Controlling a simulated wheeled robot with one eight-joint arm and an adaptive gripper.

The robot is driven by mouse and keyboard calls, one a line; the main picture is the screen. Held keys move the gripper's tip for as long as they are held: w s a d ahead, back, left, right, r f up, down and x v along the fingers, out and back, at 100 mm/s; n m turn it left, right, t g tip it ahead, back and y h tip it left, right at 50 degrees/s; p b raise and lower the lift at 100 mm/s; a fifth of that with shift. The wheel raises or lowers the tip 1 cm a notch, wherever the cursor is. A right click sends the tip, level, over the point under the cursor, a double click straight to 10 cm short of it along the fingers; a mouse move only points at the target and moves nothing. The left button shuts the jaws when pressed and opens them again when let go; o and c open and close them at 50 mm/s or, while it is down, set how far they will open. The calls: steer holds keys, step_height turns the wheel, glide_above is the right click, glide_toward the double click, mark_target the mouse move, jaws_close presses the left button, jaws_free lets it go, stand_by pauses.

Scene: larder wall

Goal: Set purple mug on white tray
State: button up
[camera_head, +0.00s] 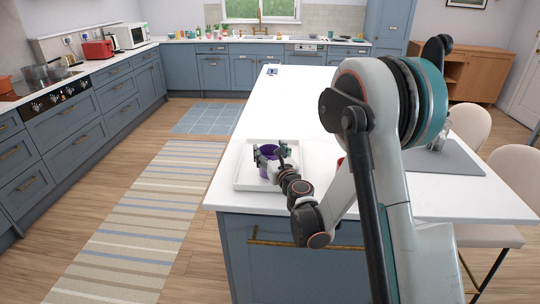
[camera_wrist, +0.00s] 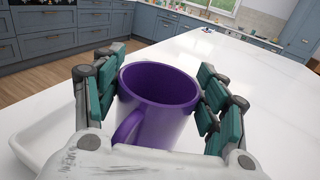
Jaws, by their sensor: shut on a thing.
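The purple mug (camera_wrist: 165,108) is upright between the teal pads of my gripper (camera_wrist: 160,95) in the wrist view, with its handle toward the camera. In the head view the purple mug (camera_head: 269,150) is partly hidden by my gripper (camera_head: 268,160), which is shut on it. The white tray (camera_head: 242,180) lies on the near left corner of the white island top. The mug is over the tray in the head view. I cannot tell whether its base touches the tray. The tray's raised rim (camera_wrist: 32,140) shows at the lower left in the wrist view.
The white island top (camera_head: 290,100) is mostly clear beyond the tray. A grey mat (camera_head: 440,160) with glassware lies to the right, behind my arm. A small red thing (camera_head: 340,161) is mostly hidden by my arm. Cream stools (camera_head: 505,170) stand at the right side.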

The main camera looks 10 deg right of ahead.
steer(key=shift+f, duration=0.1)
steer(key=o, duration=1.4)
steer(key=shift+s, duration=0.1)
